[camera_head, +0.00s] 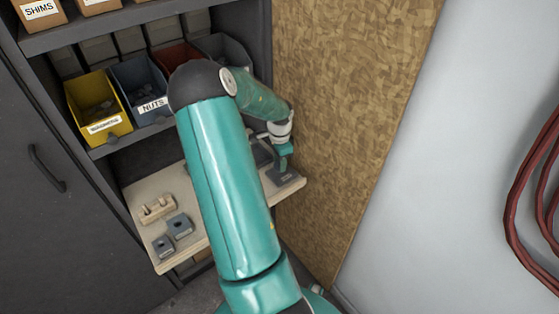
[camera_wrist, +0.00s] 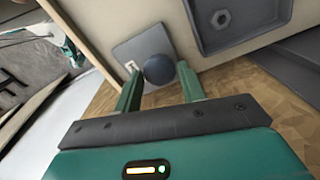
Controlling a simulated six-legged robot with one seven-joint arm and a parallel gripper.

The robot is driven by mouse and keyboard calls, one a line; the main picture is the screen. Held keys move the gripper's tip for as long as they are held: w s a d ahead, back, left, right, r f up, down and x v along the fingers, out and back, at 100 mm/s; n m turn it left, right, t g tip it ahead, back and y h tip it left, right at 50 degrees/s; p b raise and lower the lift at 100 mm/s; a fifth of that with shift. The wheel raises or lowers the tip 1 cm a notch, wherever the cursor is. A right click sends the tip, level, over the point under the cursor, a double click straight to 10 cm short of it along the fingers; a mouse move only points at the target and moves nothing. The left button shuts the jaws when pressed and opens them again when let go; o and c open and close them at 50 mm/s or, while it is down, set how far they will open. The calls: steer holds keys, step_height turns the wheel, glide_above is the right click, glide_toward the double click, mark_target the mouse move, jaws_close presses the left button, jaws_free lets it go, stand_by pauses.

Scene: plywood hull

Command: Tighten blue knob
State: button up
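The blue knob (camera_wrist: 159,69) is a dark round knob on a square grey plate (camera_wrist: 143,47) in the wrist view. My gripper (camera_wrist: 158,68) has its two green fingers on either side of the knob, with a small gap visible at each side. It looks open and not pressed on the knob. In the head view my gripper (camera_head: 283,157) points down at the grey plate (camera_head: 286,177) near the right end of the wooden shelf. The knob itself cannot be made out there.
A grey tray holding a hex nut (camera_wrist: 221,18) lies beside the plate. The plywood wall (camera_head: 345,100) stands close to my gripper. Grey blocks (camera_head: 180,225) and a wooden piece (camera_head: 157,209) sit on the shelf's left part. Yellow (camera_head: 98,105) and blue-grey (camera_head: 138,88) bins stand above.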

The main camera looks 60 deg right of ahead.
steer(key=shift+o, duration=1.3)
steer(key=shift+r, duration=0.1)
step_height(320, 180, up, 14)
steer(key=shift+f, duration=0.2)
steer(key=shift+a, duration=0.1)
